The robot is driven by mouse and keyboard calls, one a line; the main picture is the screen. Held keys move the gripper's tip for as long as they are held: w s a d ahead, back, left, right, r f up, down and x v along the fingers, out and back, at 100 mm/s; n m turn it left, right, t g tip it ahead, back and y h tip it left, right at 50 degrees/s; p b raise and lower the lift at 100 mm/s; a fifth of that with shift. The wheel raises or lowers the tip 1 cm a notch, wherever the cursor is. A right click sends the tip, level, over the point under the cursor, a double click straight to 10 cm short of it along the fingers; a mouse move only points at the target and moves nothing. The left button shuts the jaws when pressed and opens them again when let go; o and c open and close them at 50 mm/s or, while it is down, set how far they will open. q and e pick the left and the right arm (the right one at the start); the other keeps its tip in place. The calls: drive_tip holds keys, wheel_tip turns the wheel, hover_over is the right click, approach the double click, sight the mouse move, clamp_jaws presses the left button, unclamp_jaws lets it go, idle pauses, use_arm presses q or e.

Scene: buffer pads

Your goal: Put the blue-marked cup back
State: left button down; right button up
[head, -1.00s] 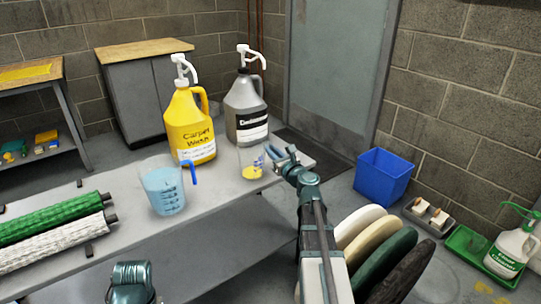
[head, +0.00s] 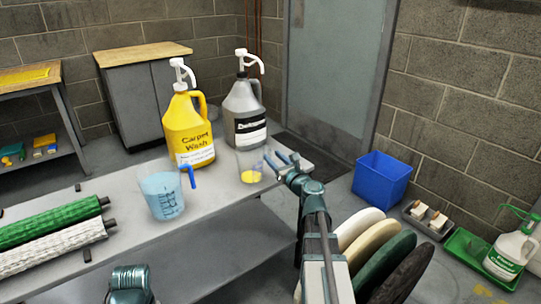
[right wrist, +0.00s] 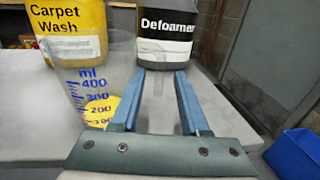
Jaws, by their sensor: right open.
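The blue-marked cup (head: 249,165) is a clear measuring cup with yellow liquid in its bottom. It stands upright on the grey bench near its right end. In the right wrist view the cup (right wrist: 88,85) shows blue "ml" numbers. My right gripper (head: 281,159) is open just right of the cup. In the right wrist view the gripper (right wrist: 160,95) has nothing between its fingers. Its left finger overlaps the cup's right edge, and I cannot tell if they touch. My left gripper is out of view.
A yellow Carpet Wash jug (head: 188,130) and a grey Defoamer jug (head: 244,112) stand close behind the cup. A blue-filled pitcher (head: 161,197) stands to the left, beside green and white rollers (head: 50,222). A blue bin (head: 382,179) and round pads (head: 385,262) are at the right.

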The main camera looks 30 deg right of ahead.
drive_tip(key=s, duration=0.9)
drive_tip(key=shift+a, duration=0.3)
drive_tip(key=shift+s, duration=0.1)
